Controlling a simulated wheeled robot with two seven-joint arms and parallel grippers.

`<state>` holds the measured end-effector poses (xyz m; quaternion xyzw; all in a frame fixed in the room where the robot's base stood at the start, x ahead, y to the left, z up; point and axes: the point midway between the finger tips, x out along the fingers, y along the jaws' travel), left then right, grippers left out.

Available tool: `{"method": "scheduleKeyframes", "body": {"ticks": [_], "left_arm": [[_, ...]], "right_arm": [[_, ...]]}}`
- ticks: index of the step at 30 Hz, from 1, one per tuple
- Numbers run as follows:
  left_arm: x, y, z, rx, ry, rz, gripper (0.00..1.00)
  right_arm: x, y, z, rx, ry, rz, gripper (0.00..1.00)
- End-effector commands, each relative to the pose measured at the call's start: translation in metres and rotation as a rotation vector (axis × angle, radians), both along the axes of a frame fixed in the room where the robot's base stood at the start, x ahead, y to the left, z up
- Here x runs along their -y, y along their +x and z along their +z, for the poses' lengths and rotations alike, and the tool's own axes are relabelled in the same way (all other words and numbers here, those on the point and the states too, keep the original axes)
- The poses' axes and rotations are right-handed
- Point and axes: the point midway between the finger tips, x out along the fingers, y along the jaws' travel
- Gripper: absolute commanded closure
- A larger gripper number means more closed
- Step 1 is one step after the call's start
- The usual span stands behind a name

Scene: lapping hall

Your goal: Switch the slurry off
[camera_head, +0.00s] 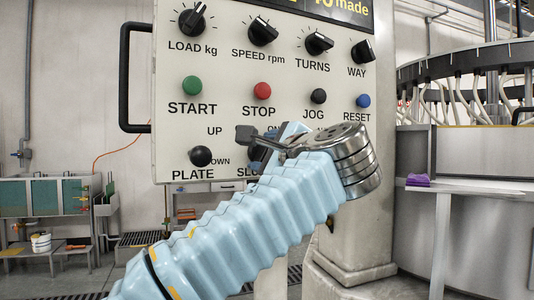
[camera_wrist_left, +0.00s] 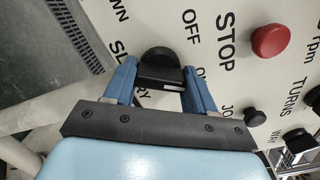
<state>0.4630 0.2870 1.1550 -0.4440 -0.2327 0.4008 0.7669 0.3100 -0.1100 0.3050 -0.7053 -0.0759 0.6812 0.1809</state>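The black slurry knob (camera_wrist_left: 157,57) sits on the pale control panel (camera_head: 225,62), at its lower middle. In the left wrist view its grip bar fills the gap between the two blue fingers of my left gripper (camera_wrist_left: 161,78), which appears shut on it. In the head view my left gripper (camera_head: 268,140) lies over the knob and hides most of it, along with part of the SLURRY label. OFF and ON labels show beside the knob in the wrist view. I cannot tell surely which one it points to. My right gripper is out of view.
Close by are the black plate knob (camera_head: 201,156), red stop button (camera_head: 262,91), black jog button (camera_head: 318,96), blue reset button (camera_head: 363,101) and green start button (camera_head: 192,85). A black handle (camera_head: 125,80) stands at the panel's left edge. A purple cloth (camera_head: 418,180) lies on a shelf at right.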

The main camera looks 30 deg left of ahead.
Motion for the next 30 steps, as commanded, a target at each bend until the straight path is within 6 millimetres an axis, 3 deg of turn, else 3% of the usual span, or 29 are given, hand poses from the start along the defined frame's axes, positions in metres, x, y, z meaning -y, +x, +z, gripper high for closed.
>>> {"method": "scheduleKeyframes", "body": {"ticks": [1, 3, 16, 30], "left_arm": [[0.000, 0.000, 0.000, 0.000, -0.001, 0.000, 0.65], [0.000, 0.000, 0.000, -0.002, -0.001, 0.000, 0.75], [0.000, 0.000, -0.003, 0.080, -0.057, 0.001, 0.75], [0.001, 0.001, -0.004, 0.413, -0.290, 0.001, 0.75]], "right_arm": [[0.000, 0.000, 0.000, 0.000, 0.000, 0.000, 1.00], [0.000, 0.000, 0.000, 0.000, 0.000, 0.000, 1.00], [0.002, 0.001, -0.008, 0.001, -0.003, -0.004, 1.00], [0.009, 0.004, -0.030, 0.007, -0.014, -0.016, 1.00]]}}
